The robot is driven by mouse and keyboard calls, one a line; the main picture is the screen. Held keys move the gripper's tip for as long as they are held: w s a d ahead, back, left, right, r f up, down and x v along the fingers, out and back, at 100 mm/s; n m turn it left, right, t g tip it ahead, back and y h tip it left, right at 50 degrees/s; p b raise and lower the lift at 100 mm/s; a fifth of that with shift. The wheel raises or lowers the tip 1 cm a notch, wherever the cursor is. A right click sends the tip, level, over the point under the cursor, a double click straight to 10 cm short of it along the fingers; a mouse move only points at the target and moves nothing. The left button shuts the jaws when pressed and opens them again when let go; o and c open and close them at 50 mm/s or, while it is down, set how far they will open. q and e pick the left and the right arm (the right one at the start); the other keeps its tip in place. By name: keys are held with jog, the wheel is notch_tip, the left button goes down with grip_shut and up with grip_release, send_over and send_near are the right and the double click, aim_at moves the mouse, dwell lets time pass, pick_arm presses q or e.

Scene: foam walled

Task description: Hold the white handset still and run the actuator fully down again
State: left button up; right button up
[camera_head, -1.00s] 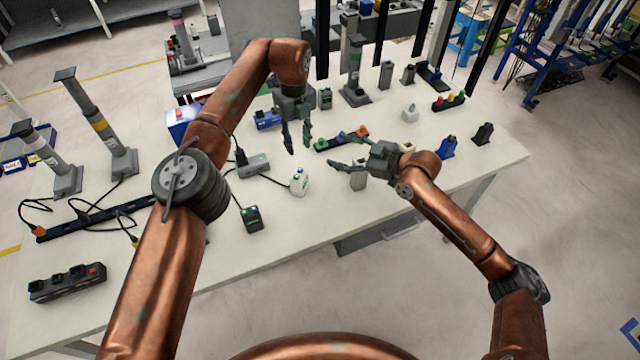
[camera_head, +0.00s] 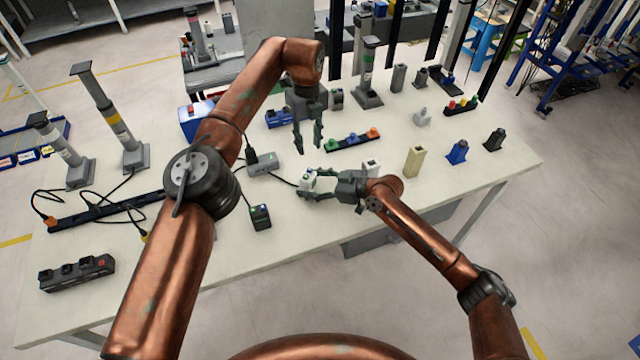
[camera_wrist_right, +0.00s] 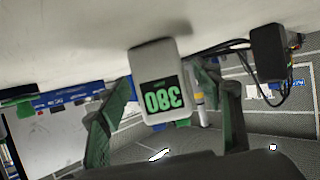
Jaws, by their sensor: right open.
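The white handset (camera_head: 308,178) stands on the table. My left gripper (camera_head: 309,148) hangs open and empty above the table, behind the handset. Upright column actuators stand at the left, one with a yellow band (camera_head: 119,125), and another at the back (camera_head: 367,75). Which one the handset drives I cannot tell.
A black handset (camera_head: 260,216) and a grey box (camera_head: 262,163) with cables lie near the white handset. A strip with coloured buttons (camera_head: 352,141) lies behind it. A beige block (camera_head: 414,161) and a blue block (camera_head: 457,152) stand to the right. The table's front middle is clear.

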jog(key=shift+w+a+f, duration=0.2)
jog(key=shift+a, duration=0.2)
jog(key=c, duration=1.3)
pick_arm(q)
grip_shut()
dwell(0.8)
